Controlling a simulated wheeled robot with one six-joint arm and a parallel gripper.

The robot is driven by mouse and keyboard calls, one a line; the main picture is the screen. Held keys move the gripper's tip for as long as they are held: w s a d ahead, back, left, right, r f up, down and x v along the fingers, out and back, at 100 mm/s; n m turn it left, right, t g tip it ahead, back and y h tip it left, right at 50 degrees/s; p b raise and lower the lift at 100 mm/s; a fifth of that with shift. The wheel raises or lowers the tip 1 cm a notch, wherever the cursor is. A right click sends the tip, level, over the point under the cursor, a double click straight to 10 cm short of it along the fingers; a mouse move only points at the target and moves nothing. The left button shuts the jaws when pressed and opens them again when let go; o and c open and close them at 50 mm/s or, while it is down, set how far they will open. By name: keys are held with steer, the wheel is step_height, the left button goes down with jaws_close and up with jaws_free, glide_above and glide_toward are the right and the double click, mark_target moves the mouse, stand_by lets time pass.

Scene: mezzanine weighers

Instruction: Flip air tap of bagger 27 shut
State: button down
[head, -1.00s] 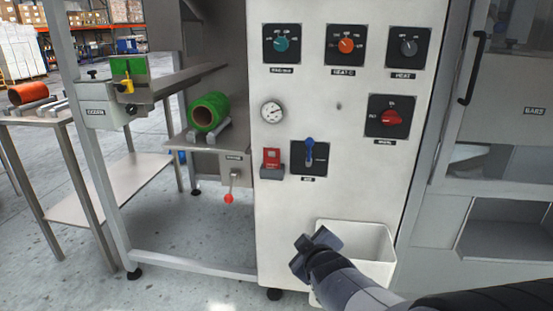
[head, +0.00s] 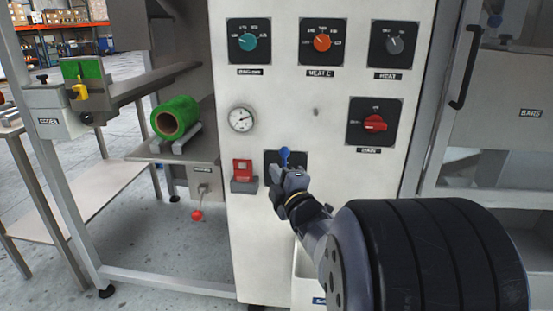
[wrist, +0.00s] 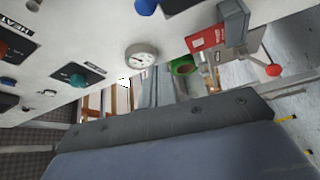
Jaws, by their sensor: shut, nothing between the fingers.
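The air tap (head: 285,157) is a blue lever on a black plate low on the white control panel. Its handle points up; my gripper hides the lower part of it and of the plate. In the wrist view a piece of the blue lever (wrist: 146,5) shows at the top edge. My gripper (head: 291,184) is shut and empty, just below and in front of the blue handle. I cannot tell whether it touches the lever. The bagger's number is not readable here.
A red switch block (head: 243,176) sits left of the tap, with a pressure gauge (head: 241,119) above it. A red rotary switch (head: 375,123) is up to the right. A red-ball lever (head: 197,215) hangs at left. A white bin (head: 304,276) stands below.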

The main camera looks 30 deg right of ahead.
mark_target(277, 156)
steer(key=w+b, duration=0.1)
steer(key=w, duration=0.9)
steer(key=d, duration=0.1)
steer(key=s+d, duration=0.1)
steer(key=d, duration=0.2)
steer(key=shift+s+d, duration=0.2)
steer(key=shift+s, duration=0.15)
